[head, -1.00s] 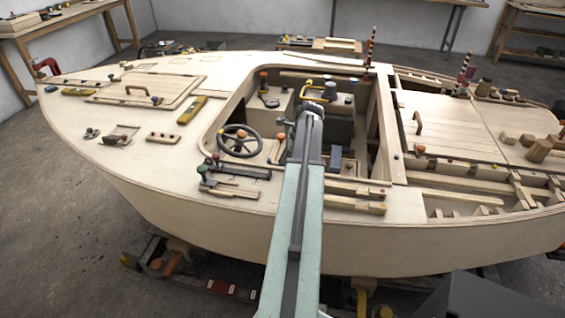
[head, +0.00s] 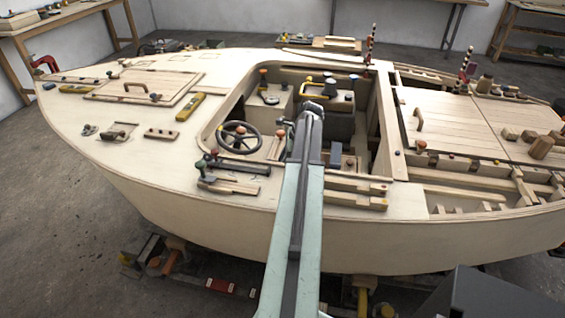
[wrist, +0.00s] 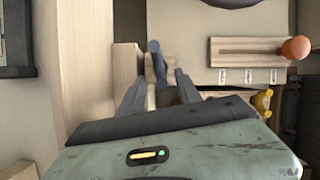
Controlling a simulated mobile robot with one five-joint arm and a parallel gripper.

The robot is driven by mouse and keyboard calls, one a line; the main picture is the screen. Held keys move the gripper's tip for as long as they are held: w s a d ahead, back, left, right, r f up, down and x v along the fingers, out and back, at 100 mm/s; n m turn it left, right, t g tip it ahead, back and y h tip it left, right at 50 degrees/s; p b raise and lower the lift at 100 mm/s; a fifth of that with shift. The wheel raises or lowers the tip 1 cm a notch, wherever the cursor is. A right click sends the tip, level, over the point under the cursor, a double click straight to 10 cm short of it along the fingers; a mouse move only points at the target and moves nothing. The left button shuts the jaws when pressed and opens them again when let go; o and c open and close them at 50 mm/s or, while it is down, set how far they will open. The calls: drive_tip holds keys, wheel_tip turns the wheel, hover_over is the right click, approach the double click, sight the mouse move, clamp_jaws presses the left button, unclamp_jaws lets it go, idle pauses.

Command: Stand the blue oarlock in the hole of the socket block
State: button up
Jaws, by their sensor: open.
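In the wrist view, the blue oarlock (wrist: 154,47) shows as a narrow upright blue shape just beyond my fingertips. A small pale wooden block (wrist: 150,70), perhaps the socket block, is right beside it. I cannot tell whether the oarlock is in a hole, as the overlap hides its lower end. My gripper (wrist: 161,78) is open, with one dark finger on each side of this spot. In the head view, the end of my arm (head: 311,108) is over the cockpit and hides the fingers and the oarlock.
A panel with an orange-knobbed lever (wrist: 295,48) and a yellow part (wrist: 262,101) lie to the right in the wrist view. A pale wooden post (wrist: 126,75) is close on the left.

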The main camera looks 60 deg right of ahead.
drive_tip(key=shift+r, duration=0.1)
drive_tip(key=p+v, duration=0.7)
drive_tip(key=shift+s+r, duration=0.15)
drive_tip(key=shift+r, duration=0.1)
idle(0.4)
